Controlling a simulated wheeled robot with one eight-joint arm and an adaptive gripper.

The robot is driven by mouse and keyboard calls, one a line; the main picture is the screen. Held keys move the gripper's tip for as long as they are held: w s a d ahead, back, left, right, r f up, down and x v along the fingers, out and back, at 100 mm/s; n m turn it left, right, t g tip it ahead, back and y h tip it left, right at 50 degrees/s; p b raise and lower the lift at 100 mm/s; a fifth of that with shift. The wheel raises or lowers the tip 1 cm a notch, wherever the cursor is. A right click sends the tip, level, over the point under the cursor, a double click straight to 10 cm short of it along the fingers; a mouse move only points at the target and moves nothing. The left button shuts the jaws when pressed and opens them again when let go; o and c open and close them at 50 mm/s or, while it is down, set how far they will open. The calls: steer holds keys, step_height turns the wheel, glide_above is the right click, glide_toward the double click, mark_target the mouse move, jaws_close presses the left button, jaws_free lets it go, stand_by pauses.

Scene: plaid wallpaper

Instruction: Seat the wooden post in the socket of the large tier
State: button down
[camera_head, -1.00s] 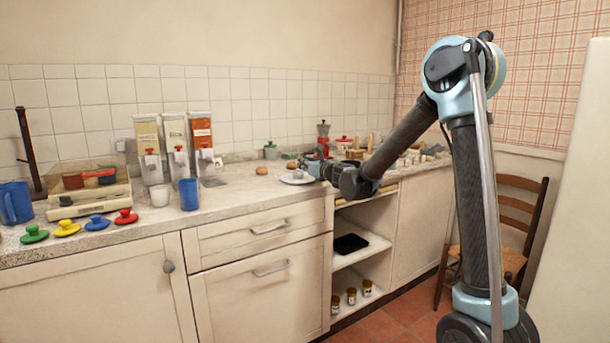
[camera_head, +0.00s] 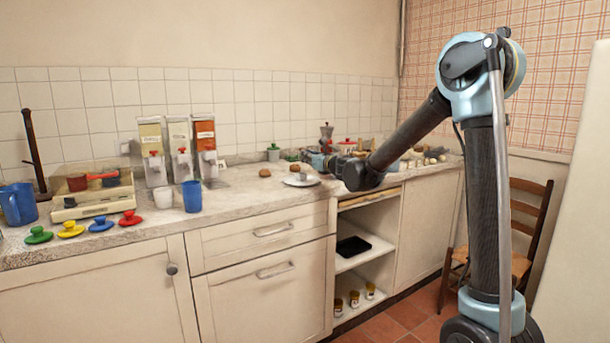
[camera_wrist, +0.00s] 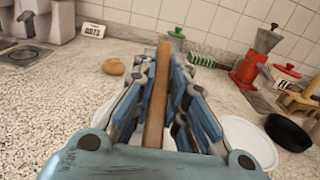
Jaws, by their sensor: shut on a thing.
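My gripper (camera_wrist: 165,80) is shut on the wooden post (camera_wrist: 157,95), a slim brown stick held upright or nearly so between the blue-grey fingers in the wrist view. In the head view my gripper (camera_head: 316,157) is above the counter, behind and to the right of a round white plate-like piece (camera_head: 310,182) with a small pale thing at its middle. This may be the large tier. A white disc (camera_wrist: 255,143) shows at the right of the wrist view, partly hidden by the fingers. I cannot make out a socket. The post's lower end is hidden.
A brown roll (camera_wrist: 114,67) lies left of the fingers. A black pan (camera_wrist: 288,132), a red and grey coffee pot (camera_wrist: 252,60) and a red-lidded jar (camera_wrist: 286,76) stand at the right. A green-lidded canister (camera_wrist: 177,36) is behind.

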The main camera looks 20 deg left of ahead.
mark_target(304, 174)
steer(key=shift+f, duration=3.85)
steer(key=shift+f, duration=0.15)
steer(key=c, duration=1.6)
jaws_free()
steer(key=shift+d, duration=0.1)
steer(key=v, duration=1.7)
steer(key=shift+s+r, duration=0.2)
steer(key=shift+s, duration=0.05)
steer(key=shift+d, duration=0.15)
